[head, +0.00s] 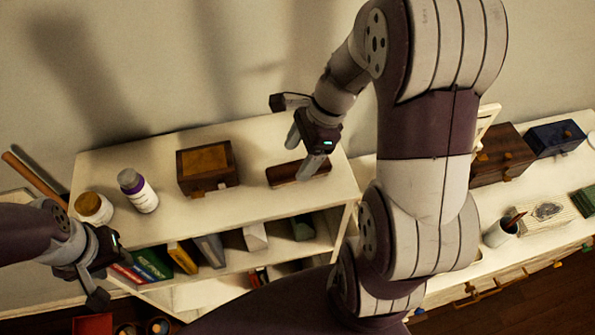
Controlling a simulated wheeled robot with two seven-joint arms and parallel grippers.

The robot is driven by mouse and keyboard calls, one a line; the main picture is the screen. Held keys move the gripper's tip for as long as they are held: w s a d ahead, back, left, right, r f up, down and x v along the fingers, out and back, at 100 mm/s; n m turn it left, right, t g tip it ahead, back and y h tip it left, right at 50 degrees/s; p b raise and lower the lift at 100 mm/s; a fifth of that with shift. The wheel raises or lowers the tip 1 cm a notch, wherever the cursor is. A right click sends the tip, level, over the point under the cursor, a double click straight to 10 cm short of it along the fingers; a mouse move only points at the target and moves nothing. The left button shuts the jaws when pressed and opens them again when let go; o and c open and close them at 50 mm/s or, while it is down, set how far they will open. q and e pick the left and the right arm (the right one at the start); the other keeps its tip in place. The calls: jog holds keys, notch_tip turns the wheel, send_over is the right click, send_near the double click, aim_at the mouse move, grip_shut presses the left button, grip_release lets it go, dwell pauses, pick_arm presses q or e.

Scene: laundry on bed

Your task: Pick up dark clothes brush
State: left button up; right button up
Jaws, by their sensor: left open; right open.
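The dark clothes brush (283,175) is a long, low dark brown piece lying flat on top of the cream shelf unit (225,212), near its right end. My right gripper (303,155) is over the brush with its fingers pointing down, and part of the brush is hidden behind the fingers. I cannot tell whether the fingertips touch it. My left gripper (84,285) is open and empty at the lower left, in front of the shelf unit and well away from the brush.
A brown wooden box (207,168) stands left of the brush. A white and purple bottle (139,192) and a round jar (94,207) stand further left. Books (152,263) fill the shelf below. A second cream surface (540,222) at the right holds boxes and a cup (501,231).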

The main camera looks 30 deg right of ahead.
aim_at(294, 167)
jog(key=x, duration=0.4)
jog(key=shift+w+d+f+p, duration=0.2)
jog(key=shift+d+f+p, duration=0.05)
jog(key=shift+f+p, duration=0.15)
jog(key=shift+s+f, duration=0.1)
jog(key=shift+f, duration=0.05)
jog(key=shift+s+a, duration=0.2)
pick_arm(q)
jog(key=shift+w+d+r, duration=0.1)
jog(key=shift+r, duration=0.4)
jog(key=shift+w, duration=0.1)
pick_arm(e)
jog(key=shift+w, duration=0.1)
pick_arm(q)
jog(key=shift+d+f, duration=0.1)
pick_arm(e)
jog(key=shift+d+f, duration=0.1)
jog(key=shift+f, duration=0.1)
jog(key=shift+r, duration=0.1)
jog(key=c, duration=1)
jog(key=shift+c, duration=0.6)
jog(key=shift+r, duration=0.1)
